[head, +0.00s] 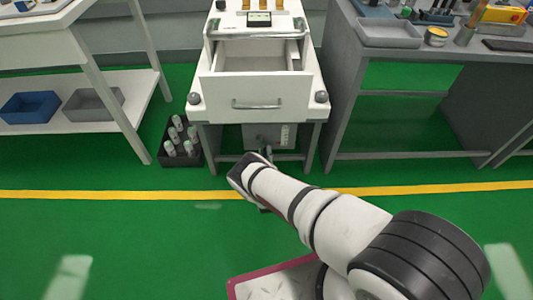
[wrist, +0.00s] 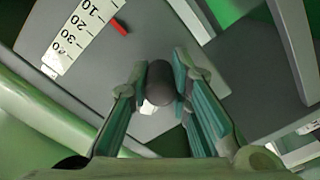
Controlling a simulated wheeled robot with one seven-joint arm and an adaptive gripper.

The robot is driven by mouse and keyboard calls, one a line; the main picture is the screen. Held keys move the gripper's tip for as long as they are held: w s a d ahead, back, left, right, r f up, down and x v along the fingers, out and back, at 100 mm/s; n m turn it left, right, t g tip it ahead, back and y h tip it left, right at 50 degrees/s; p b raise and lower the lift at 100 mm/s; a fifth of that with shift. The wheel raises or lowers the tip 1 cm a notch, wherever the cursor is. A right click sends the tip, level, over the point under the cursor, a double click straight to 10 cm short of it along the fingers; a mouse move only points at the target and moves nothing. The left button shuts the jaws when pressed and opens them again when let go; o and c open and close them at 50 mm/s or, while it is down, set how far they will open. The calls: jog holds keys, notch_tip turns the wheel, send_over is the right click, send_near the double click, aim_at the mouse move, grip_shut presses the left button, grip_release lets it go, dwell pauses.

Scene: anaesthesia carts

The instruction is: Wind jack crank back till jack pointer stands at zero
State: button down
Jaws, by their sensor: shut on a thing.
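In the wrist view, a dark rounded crank knob (wrist: 159,76) stands between the teal pads of my gripper (wrist: 160,92), which is shut on it. The white scale (wrist: 75,30) has marks including 10, 20 and 30. The red jack pointer (wrist: 119,26) lies beside the scale, near the 10 mark; its exact reading is hard to tell. In the head view, the jack's grey panel (head: 258,137) with its small white scale (head: 285,135) sits low under the cart. My wrist and arm reach to just before it and hide most of the crank.
The white cart (head: 218,100) has an open drawer (head: 255,92) above the jack. A dark crate of bottles (head: 165,153) stands on the floor to its left. Benches stand on both sides (head: 105,95) (head: 342,90). The green floor in front is mostly clear.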

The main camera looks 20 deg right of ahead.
jog(key=shift+a, duration=0.1)
jog(key=c, duration=1.5)
grip_release()
jog(key=shift+o, duration=0.2)
jog(key=v, duration=1.2)
